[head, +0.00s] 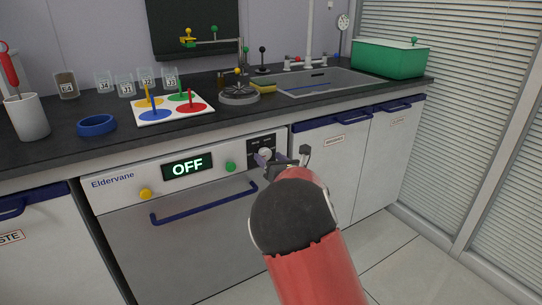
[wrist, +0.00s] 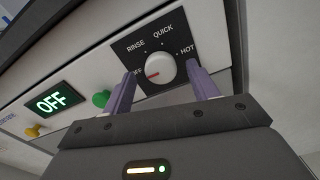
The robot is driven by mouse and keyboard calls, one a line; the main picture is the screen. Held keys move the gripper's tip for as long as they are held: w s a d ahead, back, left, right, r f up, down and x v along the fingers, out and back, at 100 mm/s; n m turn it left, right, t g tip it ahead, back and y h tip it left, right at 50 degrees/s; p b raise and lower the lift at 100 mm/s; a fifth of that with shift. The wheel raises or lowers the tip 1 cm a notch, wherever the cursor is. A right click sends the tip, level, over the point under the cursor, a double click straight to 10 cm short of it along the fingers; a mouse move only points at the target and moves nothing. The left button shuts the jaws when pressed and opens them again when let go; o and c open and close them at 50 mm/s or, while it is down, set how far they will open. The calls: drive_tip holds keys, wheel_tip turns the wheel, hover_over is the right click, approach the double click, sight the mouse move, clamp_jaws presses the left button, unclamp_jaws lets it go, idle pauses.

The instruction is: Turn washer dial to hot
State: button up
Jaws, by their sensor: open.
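The washer's white dial (wrist: 160,68) sits on a black panel marked OFF, RINSE, QUICK and HOT. Its red pointer line faces the OFF mark at the left. HOT is at the right of the panel. My gripper (wrist: 162,88) is open, its two purple fingers on either side of the dial in the wrist view. I cannot tell whether they touch it. In the head view my gripper (head: 279,161) is at the panel and partly hides the dial (head: 265,153). The washer display (head: 187,166) reads OFF.
A green button (head: 230,167) and a yellow knob (head: 145,194) sit on the washer front. A blue door handle (head: 203,204) runs below. Above is a dark counter with a colored peg board (head: 172,108), a blue ring (head: 96,125) and a sink (head: 318,82).

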drive_tip(key=shift+w+a, duration=0.3)
drive_tip(key=shift+w, duration=0.2)
drive_tip(key=c, duration=1)
